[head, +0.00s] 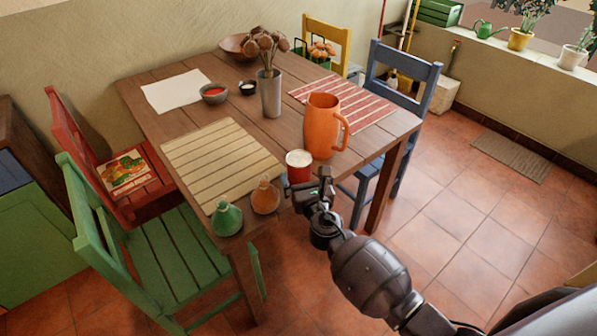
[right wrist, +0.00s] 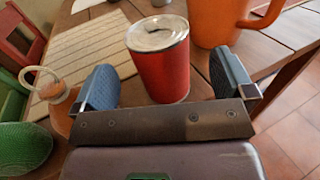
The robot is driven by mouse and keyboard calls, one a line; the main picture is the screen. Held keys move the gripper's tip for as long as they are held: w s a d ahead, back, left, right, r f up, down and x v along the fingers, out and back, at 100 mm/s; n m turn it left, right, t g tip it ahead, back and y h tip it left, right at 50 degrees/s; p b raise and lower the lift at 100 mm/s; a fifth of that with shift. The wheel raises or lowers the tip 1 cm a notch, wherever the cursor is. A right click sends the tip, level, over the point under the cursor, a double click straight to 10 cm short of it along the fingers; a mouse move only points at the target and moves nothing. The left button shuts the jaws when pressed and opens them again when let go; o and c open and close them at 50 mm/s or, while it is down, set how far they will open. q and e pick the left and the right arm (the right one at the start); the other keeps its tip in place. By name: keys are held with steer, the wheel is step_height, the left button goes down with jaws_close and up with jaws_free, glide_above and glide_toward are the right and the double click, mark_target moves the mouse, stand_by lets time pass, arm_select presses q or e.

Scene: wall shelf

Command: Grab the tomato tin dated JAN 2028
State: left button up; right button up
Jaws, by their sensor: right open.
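A red tin (head: 299,172) with a pale, silvery lid stands upright near the table's front right edge. In the right wrist view the tin (right wrist: 165,66) shows a plain red side, and I can read no date on it. My right gripper (head: 311,189) is at the table edge just in front of the tin. In the right wrist view its two blue-padded fingers (right wrist: 167,78) are spread open, one on each side of the tin, and it is not gripped. The tin's lower part is hidden behind the gripper. My left gripper is not in view.
An orange pitcher (head: 322,125) stands close behind the tin to the right. A slatted beige mat (head: 221,163) lies left of the tin.

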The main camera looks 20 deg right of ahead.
mark_target(299, 164)
steer(key=w, duration=0.3)
steer(key=w+b, duration=0.1)
steer(key=shift+w+f, duration=0.2)
steer(key=shift+f, duration=0.15)
steer(key=shift+w+d+r, duration=0.1)
steer(key=shift+w, duration=0.4)
steer(key=shift+c, duration=0.3)
steer(key=c, duration=1)
steer(key=shift+c, duration=0.8)
steer(key=shift+r, duration=0.15)
